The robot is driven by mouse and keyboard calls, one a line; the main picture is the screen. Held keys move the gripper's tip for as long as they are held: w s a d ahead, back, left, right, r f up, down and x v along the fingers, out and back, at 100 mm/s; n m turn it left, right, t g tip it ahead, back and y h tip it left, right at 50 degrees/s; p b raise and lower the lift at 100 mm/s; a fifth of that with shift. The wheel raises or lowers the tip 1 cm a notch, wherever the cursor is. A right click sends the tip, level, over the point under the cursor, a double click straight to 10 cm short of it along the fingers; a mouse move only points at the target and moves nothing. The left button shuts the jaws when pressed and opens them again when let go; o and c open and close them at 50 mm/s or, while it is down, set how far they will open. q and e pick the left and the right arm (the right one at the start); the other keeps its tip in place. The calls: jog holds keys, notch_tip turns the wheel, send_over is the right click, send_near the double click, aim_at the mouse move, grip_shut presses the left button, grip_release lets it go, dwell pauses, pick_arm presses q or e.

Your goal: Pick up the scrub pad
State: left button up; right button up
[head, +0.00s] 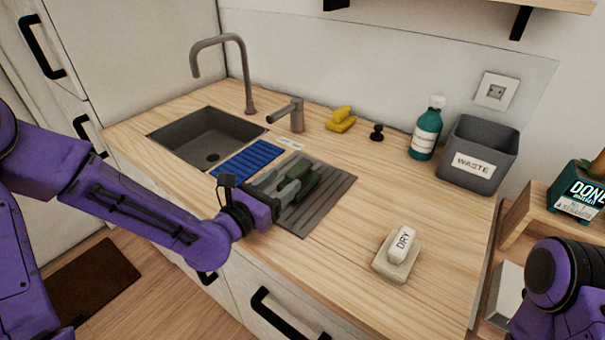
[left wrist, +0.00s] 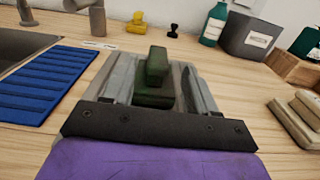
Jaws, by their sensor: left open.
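The scrub pad looks like the dark green block (head: 308,183) with a raised upper part, lying on the grey ribbed mat (head: 333,190) in the head view. In the left wrist view the green pad (left wrist: 153,80) sits between my two grey fingers. My left gripper (head: 293,184) is open and low over the mat, its fingers on either side of the pad. A gap shows between finger and pad on the right in the wrist view; contact on the left cannot be told. Part of the pad is hidden by the fingers in the head view.
A blue ribbed mat (head: 248,159) and the sink (head: 190,138) lie left. Behind stand a grey dispenser (head: 290,115), yellow block (head: 341,119), black knob (head: 377,132), teal bottle (head: 426,133) and waste bin (head: 477,153). A block marked DRY (head: 402,244) sits right; counter between is clear.

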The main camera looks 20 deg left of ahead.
aim_at(299, 167)
pick_arm(q)
jog(key=shift+x, duration=1.1)
jog(key=x, duration=0.2)
jog(key=p+x, duration=0.1)
jog(key=x, duration=0.2)
jog(key=shift+w+f, duration=0.15)
jog(key=shift+f, duration=0.1)
jog(key=shift+a, duration=0.1)
jog(key=shift+c, duration=0.9)
grip_shut()
